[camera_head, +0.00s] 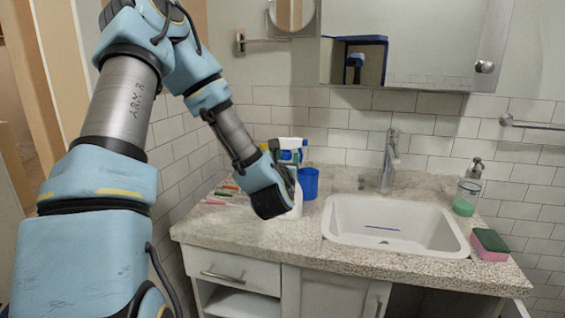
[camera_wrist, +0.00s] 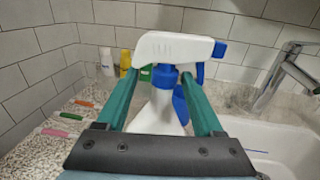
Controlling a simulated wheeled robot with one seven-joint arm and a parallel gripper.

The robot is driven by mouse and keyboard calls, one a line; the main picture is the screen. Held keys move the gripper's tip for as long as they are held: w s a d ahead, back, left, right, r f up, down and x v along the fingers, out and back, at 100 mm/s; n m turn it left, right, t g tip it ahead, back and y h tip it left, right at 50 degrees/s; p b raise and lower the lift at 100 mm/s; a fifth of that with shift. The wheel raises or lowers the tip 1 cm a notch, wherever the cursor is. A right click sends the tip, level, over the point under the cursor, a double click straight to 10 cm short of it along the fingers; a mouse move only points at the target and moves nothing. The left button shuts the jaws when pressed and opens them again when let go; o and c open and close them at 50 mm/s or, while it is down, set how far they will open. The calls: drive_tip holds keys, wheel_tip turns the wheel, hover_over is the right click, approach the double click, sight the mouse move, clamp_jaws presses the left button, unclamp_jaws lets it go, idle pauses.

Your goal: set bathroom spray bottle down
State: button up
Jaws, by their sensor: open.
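The bathroom spray bottle has a white body and head (camera_wrist: 175,47), with a blue collar and blue trigger. In the head view, it (camera_head: 297,200) appears upright on the speckled counter (camera_head: 240,225) left of the sink, partly hidden behind my gripper (camera_head: 283,184). In the wrist view, the teal fingers of my gripper (camera_wrist: 160,77) are open, one on each side of the bottle's neck below the head. Gaps show between the fingers and the collar. The bottle's base is hidden in the wrist view.
A blue cup (camera_head: 308,183) stands close behind the bottle on its right. Several toothbrushes (camera_head: 225,194) lie at the counter's left. The white sink (camera_head: 440,236), faucet (camera_head: 389,165), soap dispenser (camera_head: 467,188) and sponge (camera_head: 490,244) are to the right. The front-left counter is clear.

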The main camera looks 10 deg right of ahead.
drive_tip(key=v, duration=0.5)
drive_tip(key=shift+s+r+b, duration=0.1)
drive_tip(key=shift+r+b, duration=0.1)
drive_tip(key=shift+b, duration=0.2)
drive_tip(key=p, duration=0.2)
drive_tip(key=shift+r+p, duration=0.2)
drive_tip(key=shift+p, duration=0.7)
drive_tip(key=shift+s+a+p, duration=0.1)
drive_tip(key=shift+p, duration=1.15)
drive_tip(key=p+v, duration=0.1)
drive_tip(key=p, duration=0.1)
drive_tip(key=p+v, duration=0.1)
drive_tip(key=p, duration=0.2)
drive_tip(key=shift+f, duration=0.3)
drive_tip(key=shift+o, duration=0.2)
